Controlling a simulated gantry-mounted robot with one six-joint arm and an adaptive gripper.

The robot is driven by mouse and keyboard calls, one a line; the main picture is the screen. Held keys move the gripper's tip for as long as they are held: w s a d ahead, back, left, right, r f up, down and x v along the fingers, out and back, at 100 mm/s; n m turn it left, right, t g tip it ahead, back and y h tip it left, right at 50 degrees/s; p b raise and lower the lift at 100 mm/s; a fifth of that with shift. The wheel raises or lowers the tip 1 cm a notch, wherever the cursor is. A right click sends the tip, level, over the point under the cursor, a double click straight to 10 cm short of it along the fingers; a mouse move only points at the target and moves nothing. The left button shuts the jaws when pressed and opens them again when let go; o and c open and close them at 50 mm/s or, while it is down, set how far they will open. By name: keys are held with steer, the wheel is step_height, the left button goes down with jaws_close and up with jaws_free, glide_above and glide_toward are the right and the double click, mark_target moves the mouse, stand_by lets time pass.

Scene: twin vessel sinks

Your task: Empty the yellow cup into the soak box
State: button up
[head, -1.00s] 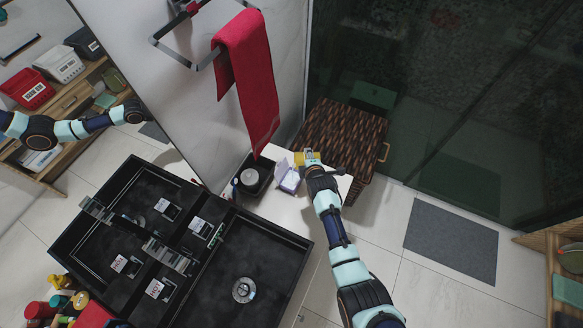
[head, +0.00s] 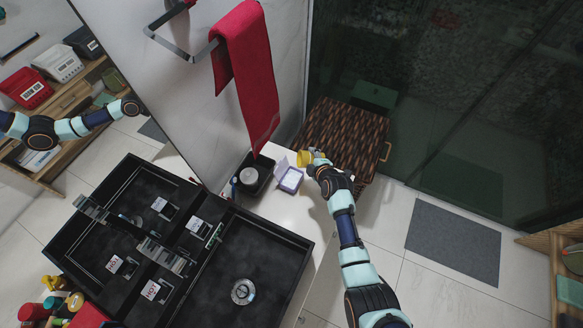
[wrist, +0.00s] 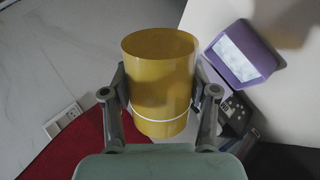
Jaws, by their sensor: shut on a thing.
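The yellow cup (head: 305,158) is held in my gripper (head: 316,164), above the right end of the white counter. In the wrist view the cup (wrist: 162,85) sits between the two fingers of my gripper (wrist: 160,92), which press on its sides. I cannot tell whether liquid is in it. A lilac box with its lid up, which looks like the soak box (head: 291,180), stands on the counter just below and left of the cup. It also shows in the wrist view (wrist: 236,58), to the right of the cup and apart from it.
A black tray with a round grey item (head: 252,178) stands left of the lilac box. A red towel (head: 244,80) hangs above the counter. Black twin sinks (head: 262,262) fill the front left. A brown woven hamper (head: 345,135) stands behind my gripper.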

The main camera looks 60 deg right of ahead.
steer(key=shift+s+d+f+b, duration=0.15)
steer(key=shift+s+f+b, duration=0.2)
steer(key=shift+f+b, duration=0.1)
steer(key=f+t+b, duration=0.1)
steer(key=b, duration=0.2)
steer(key=shift+f+m, duration=0.1)
steer(key=shift+m, duration=0.3)
steer(key=f+m+t+y+b, duration=0.1)
steer(key=m+t+b, duration=0.1)
steer(key=b, duration=0.6)
steer(key=shift+f, duration=0.4)
steer(key=shift+s+d+m+t+b, duration=0.4)
steer(key=shift+s+m+t+b, duration=0.45)
steer(key=shift+b, duration=2.25)
steer(key=shift+s+d+m+t+b, duration=0.5)
steer(key=shift+m+t+b, duration=0.7)
steer(key=shift+b, duration=1.85)
steer(key=shift+s+d+m+t+b, duration=0.35)
steer(key=shift+s+m+t+b, duration=0.5)
steer(key=shift+b, duration=2.25)
